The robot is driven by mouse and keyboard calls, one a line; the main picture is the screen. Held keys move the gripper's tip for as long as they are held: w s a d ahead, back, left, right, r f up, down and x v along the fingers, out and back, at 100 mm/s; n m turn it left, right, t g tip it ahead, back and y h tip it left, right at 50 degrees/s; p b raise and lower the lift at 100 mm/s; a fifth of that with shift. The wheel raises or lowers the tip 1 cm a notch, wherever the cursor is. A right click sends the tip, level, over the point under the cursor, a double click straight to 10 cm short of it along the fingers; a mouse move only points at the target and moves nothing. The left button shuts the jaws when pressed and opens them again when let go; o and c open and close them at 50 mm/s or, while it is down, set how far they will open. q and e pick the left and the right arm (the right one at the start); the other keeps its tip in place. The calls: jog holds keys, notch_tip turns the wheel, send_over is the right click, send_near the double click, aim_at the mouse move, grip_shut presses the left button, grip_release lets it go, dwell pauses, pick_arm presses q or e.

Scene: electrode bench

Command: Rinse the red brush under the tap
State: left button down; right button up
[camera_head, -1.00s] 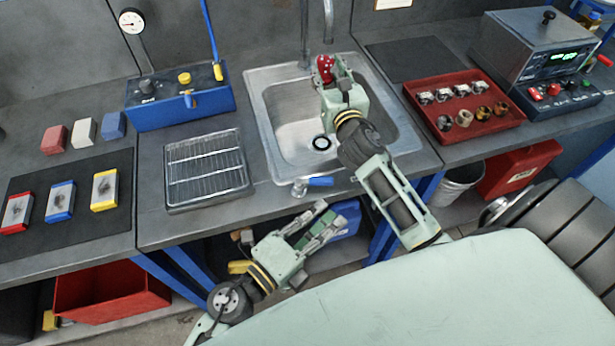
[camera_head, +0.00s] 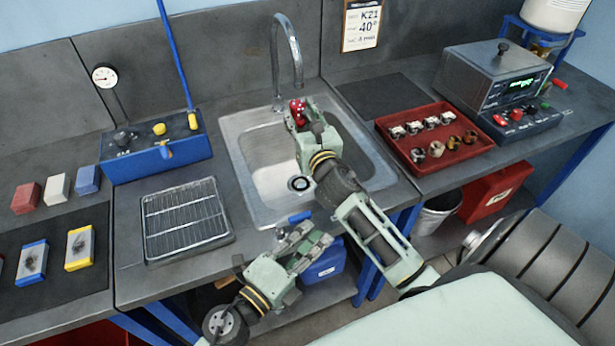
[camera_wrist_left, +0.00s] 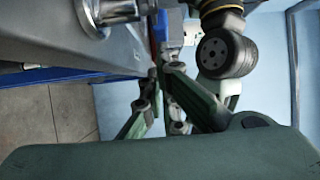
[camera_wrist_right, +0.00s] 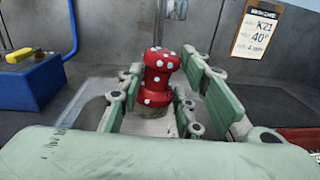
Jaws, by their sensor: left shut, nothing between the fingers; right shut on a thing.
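The red brush (camera_head: 297,110), a red knob with white spots, is gripped by my right gripper (camera_head: 299,118) over the back of the sink. The right wrist view shows the brush (camera_wrist_right: 158,75) upright between both fingers; its lower end is partly hidden. The metal tap (camera_head: 288,45) arches behind and above it, and I see no water stream. My left gripper (camera_head: 315,235) is shut and empty in front of the counter, close to a blue-handled valve (camera_head: 300,217) at the sink's front edge. I cannot tell whether it touches the handle.
The steel sink (camera_head: 240,165) has a dark drain. A wire rack (camera_head: 187,220) lies to its left, with a blue control box (camera_head: 158,156) behind. A red tray (camera_head: 435,138) of small parts stands to its right. A blue container (camera_head: 322,265) sits below the counter.

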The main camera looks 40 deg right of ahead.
pick_arm(q)
jog(key=shift+s, duration=0.1)
jog(key=s+a, duration=0.9)
jog(key=shift+a, duration=0.25)
jog(key=shift+r, duration=0.25)
pick_arm(e)
jog(key=s+a, duration=0.3)
jog(key=a, duration=0.4)
jog(key=shift+s+a, duration=0.2)
dwell(0.3)
pick_arm(q)
jog(key=shift+r+p, duration=0.1)
jog(key=shift+p, duration=0.25)
pick_arm(e)
jog(key=shift+r, duration=0.1)
dwell(0.8)
